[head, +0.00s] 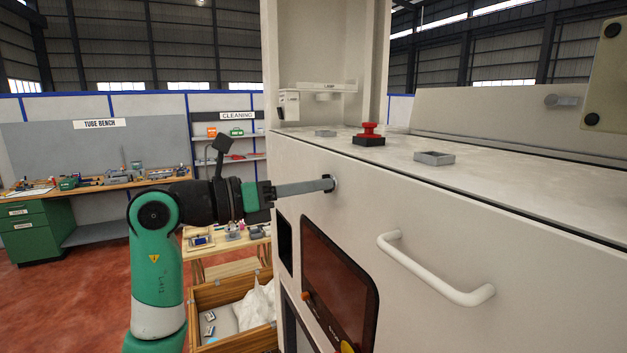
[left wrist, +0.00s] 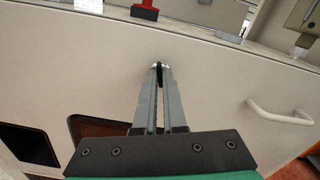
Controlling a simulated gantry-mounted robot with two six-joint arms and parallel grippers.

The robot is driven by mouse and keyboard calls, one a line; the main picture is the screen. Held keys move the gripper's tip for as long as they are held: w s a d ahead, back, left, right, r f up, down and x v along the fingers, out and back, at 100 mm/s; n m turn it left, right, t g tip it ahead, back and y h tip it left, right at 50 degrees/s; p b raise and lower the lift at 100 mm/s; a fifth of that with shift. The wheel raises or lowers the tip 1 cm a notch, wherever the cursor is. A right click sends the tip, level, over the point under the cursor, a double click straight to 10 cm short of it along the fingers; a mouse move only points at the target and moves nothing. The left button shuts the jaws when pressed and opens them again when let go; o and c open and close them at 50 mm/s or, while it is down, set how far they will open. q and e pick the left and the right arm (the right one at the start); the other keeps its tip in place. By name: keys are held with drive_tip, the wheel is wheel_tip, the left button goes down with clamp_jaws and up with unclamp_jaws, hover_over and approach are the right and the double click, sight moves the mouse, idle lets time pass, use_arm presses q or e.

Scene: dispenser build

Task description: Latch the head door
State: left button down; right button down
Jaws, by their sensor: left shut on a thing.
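The machine's large cream front panel (head: 400,215), which seems to be the head door, stands flush below the top ledge. A small round latch (head: 334,181) sits near the panel's upper left. My left gripper (head: 327,184) reaches in from the left with its long grey fingers shut on the latch. In the left wrist view the fingertips (left wrist: 159,69) meet around the dark middle of the latch, which they mostly hide. How far the latch is turned cannot be told. My right gripper is in neither view.
A white bar handle (head: 435,272) sticks out from the panel to the right of the latch. A wooden crate (head: 235,292) stands below my left arm.

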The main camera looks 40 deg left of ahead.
use_arm(q)
drive_tip(key=shift+m+p, duration=0.3)
drive_tip(key=shift+m, duration=1.4)
drive_tip(key=c, duration=1)
unclamp_jaws()
drive_tip(key=b+v, duration=0.3)
drive_tip(key=v, duration=0.8)
drive_tip(key=shift+s, duration=0.35)
